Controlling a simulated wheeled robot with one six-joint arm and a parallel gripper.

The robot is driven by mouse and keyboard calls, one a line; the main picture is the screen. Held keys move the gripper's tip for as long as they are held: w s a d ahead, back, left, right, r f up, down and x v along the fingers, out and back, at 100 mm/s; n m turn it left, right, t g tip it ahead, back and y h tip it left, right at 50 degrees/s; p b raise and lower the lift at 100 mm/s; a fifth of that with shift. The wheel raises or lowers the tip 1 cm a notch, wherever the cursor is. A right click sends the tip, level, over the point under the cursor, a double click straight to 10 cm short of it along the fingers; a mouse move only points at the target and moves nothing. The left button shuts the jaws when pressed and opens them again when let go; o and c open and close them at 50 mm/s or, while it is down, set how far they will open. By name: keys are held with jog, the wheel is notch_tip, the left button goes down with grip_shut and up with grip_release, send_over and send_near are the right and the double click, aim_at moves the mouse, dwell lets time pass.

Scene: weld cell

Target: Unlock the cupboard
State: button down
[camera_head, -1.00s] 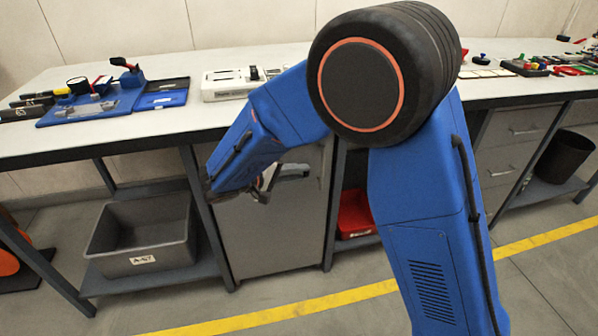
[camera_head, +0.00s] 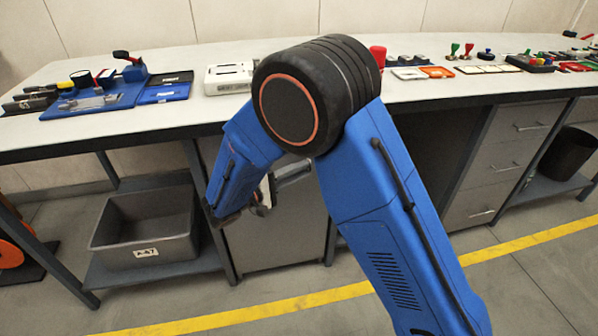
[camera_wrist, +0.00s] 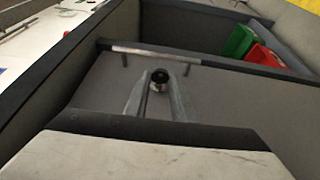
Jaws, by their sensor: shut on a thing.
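The grey cupboard (camera_head: 285,235) stands under the bench, with its front facing me. In the wrist view the handle (camera_wrist: 155,52) runs across the door beyond the fingertips. My gripper (camera_wrist: 158,88) is shut on a small round lock knob (camera_wrist: 160,77) with a dark face and a silvery side, at the cupboard front. I cannot tell whether the knob is turned. The door looks shut.
A grey bin (camera_head: 150,230) sits on the shelf left of the cupboard. Green (camera_wrist: 240,41) and red (camera_wrist: 264,56) bins are in the open bay beside it. The bench top (camera_head: 215,110) holds several tools. Floor in front is clear, with a yellow line (camera_head: 270,303).

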jog(key=c, duration=1.8)
grip_release()
jog(key=shift+o, duration=0.2)
jog(key=v, duration=1.7)
jog(key=shift+a, duration=0.15)
jog(key=shift+s, duration=0.1)
